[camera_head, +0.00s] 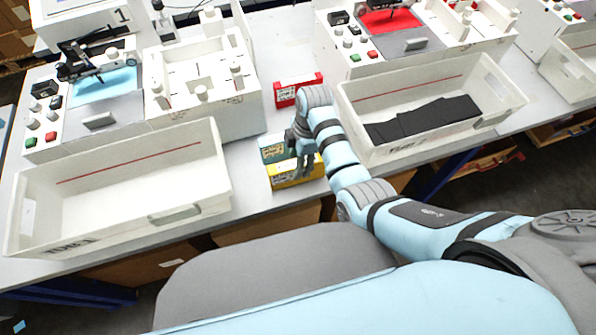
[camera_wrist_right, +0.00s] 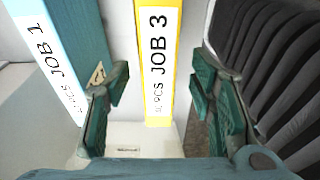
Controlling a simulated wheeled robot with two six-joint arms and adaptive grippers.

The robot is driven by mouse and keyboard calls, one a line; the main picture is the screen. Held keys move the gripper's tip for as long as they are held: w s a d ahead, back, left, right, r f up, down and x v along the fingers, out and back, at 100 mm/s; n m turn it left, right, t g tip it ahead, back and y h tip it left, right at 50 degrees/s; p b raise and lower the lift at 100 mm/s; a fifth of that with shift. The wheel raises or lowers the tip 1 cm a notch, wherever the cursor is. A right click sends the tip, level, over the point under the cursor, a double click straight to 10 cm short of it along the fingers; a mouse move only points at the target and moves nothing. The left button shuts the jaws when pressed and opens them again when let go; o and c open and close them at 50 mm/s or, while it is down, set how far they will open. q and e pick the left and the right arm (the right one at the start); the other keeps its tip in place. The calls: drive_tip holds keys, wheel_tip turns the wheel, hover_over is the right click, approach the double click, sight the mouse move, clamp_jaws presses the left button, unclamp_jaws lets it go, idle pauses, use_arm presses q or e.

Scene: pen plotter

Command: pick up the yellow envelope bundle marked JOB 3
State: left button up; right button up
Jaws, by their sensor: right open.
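The yellow envelope bundle (camera_head: 284,184) with a white JOB 3 label lies on the bench between the two white bins. In the right wrist view the yellow bundle (camera_wrist_right: 142,60) runs down the middle, between my open fingers. My right gripper (camera_head: 304,168) is over the bundle in the head view and partly hides it. In the wrist view the right gripper (camera_wrist_right: 160,108) has its green fingertip pads apart, one on each side. A teal bundle marked JOB 1 (camera_wrist_right: 62,50) stands close to the left. My left gripper is not in view.
A teal-topped bundle (camera_head: 272,148) lies just behind the yellow one, and a red bundle (camera_head: 284,92) lies farther back. An empty white bin (camera_head: 218,160) stands left. A bin (camera_head: 350,128) with dark sheets (camera_head: 425,118) stands right. Plotter machines stand behind.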

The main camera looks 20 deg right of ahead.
drive_tip(key=f, duration=0.2)
drive_tip(key=f+b, duration=0.1)
drive_tip(key=f, duration=0.3)
drive_tip(key=shift+a+f+b, duration=0.15)
drive_tip(key=shift+a+b, duration=0.2)
drive_tip(key=shift+c, duration=0.2)
clamp_jaws()
